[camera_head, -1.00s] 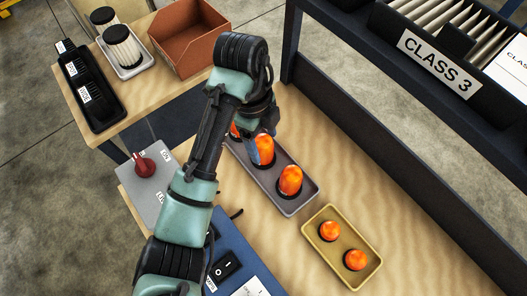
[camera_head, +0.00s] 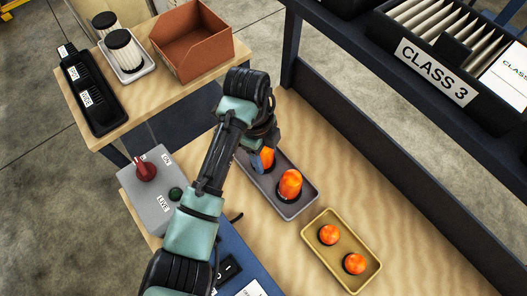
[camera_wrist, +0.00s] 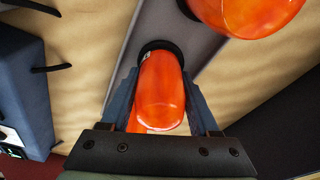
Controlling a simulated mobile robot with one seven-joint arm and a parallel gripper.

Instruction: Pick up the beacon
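Orange domed beacons with dark bases stand in a long grey tray (camera_head: 296,211) on the wooden bench. One beacon (camera_head: 267,155) is at my gripper (camera_head: 264,150); in the wrist view this beacon (camera_wrist: 162,90) lies between the two blue-grey fingers (camera_wrist: 160,92). The fingers flank it and look open, close to its sides; I see no clear grip. Another beacon (camera_head: 290,184) stands nearer in the same tray and shows at the top of the wrist view (camera_wrist: 245,12). More orange shows partly hidden behind the flanked beacon in the wrist view.
A yellow tray (camera_head: 318,252) holds two smaller orange domes (camera_head: 329,235). A grey switch box (camera_head: 150,198) with a red knob is at left. A dark shelf with a CLASS 3 bin (camera_head: 432,70) rises at right. A brown open box (camera_head: 197,45) stands behind.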

